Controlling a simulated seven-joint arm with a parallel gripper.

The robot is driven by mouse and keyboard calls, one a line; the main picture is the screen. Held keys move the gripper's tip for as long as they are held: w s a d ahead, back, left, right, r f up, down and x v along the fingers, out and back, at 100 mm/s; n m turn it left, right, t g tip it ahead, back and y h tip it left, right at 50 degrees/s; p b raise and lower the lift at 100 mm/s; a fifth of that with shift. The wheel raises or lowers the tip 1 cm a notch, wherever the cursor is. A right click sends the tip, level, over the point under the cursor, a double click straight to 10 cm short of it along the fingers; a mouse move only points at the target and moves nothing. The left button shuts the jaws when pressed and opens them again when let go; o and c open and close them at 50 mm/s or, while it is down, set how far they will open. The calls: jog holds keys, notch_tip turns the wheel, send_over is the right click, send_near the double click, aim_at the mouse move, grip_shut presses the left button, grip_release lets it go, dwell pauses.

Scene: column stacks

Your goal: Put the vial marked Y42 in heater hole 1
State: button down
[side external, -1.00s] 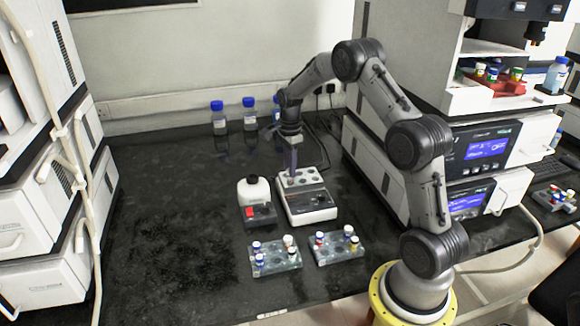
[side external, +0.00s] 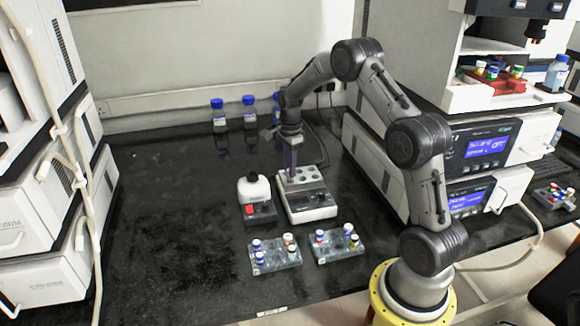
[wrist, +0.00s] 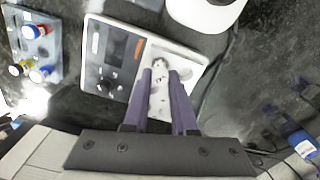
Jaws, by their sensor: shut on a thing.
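My gripper (side external: 289,179) points down at the left part of the heater's top. In the wrist view its purple fingers (wrist: 161,74) are close together over the hole plate, shut on a small vial with a whitish top (wrist: 160,63). Most of the vial is hidden by the fingers. I cannot read its mark, nor tell which hole it is at or how deep it sits.
Two vial racks (side external: 275,262) (side external: 338,255) with coloured caps lie in front. Blue-capped bottles (side external: 249,112) stand behind. The bench at left is clear.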

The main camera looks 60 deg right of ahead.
jog(key=shift+f, duration=0.3)
jog(key=shift+f, duration=0.35)
jog(key=c, duration=0.6)
grip_release()
jog(key=shift+c, duration=0.2)
jog(key=shift+o, duration=0.2)
jog(key=shift+o, duration=1.4)
